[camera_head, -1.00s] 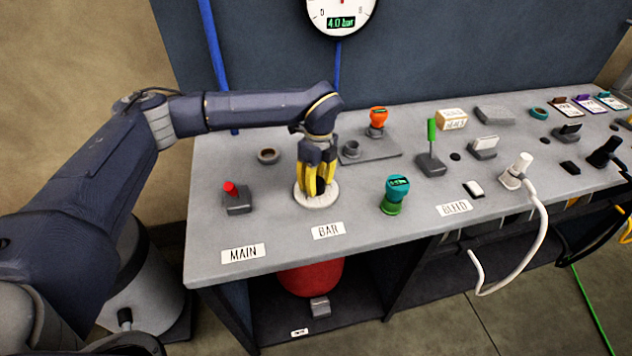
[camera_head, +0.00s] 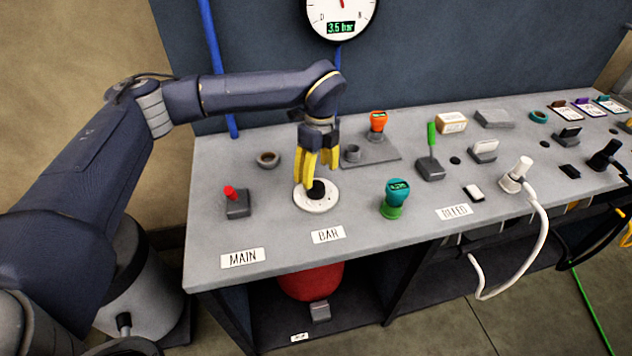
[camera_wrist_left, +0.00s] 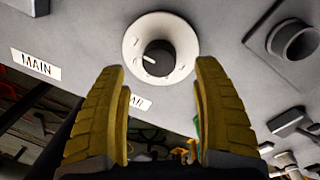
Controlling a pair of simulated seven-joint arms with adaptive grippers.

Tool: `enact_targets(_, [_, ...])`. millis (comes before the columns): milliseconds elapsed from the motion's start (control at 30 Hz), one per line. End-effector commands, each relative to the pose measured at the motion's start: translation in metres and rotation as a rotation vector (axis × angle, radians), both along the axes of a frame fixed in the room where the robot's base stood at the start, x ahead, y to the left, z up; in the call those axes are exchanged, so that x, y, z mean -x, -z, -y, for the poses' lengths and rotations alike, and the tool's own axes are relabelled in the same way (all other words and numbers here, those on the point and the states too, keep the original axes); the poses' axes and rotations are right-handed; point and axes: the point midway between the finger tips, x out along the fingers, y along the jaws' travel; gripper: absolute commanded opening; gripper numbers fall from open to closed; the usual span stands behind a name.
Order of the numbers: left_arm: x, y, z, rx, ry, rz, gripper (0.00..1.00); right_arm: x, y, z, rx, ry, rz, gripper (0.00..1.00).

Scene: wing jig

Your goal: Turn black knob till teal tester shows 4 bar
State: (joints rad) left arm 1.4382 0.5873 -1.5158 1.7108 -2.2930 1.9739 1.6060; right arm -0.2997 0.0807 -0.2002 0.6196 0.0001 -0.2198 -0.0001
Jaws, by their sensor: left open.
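The black knob (camera_head: 317,190) stands on a round white dial (camera_head: 318,203) behind the BAR label. In the left wrist view the knob (camera_wrist_left: 158,59) shows a white pointer line. My left gripper (camera_head: 318,170) is open just above the knob, its yellow fingers pointing down and apart from it. The teal tester (camera_head: 397,192) sits on a green base to the right; its small display is too small to read surely. The round wall gauge (camera_head: 341,20) reads 3.5 bar. My right gripper is not in view.
A red-topped MAIN switch (camera_head: 237,201) is left of the dial. An orange tester (camera_head: 377,124) stands on a grey plate (camera_head: 386,151) behind. A green lever (camera_head: 431,150) and a white hose plug (camera_head: 516,173) are to the right.

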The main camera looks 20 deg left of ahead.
Motion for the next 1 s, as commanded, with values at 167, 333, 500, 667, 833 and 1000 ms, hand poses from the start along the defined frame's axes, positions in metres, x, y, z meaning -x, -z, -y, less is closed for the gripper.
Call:
enact_targets(167, [-0.002,-0.031,0.001,0.000,0.001,0.002,0.67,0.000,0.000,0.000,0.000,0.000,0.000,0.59])
enact_targets(333, [-0.003,-0.052,0.001,0.000,0.000,0.001,0.67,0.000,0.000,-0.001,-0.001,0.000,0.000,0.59])
enact_targets(500, [-0.004,-0.063,0.002,0.000,0.000,0.000,0.67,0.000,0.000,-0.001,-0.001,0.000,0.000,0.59])
enact_targets(667, [-0.003,-0.067,0.002,0.000,0.000,-0.001,0.67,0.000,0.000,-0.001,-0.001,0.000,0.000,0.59])
enact_targets(833, [-0.003,-0.067,0.002,0.000,0.000,-0.001,0.67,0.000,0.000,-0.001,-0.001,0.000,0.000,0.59])
enact_targets(1000, [-0.003,-0.067,0.002,0.000,0.000,-0.001,0.67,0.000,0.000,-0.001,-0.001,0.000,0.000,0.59])
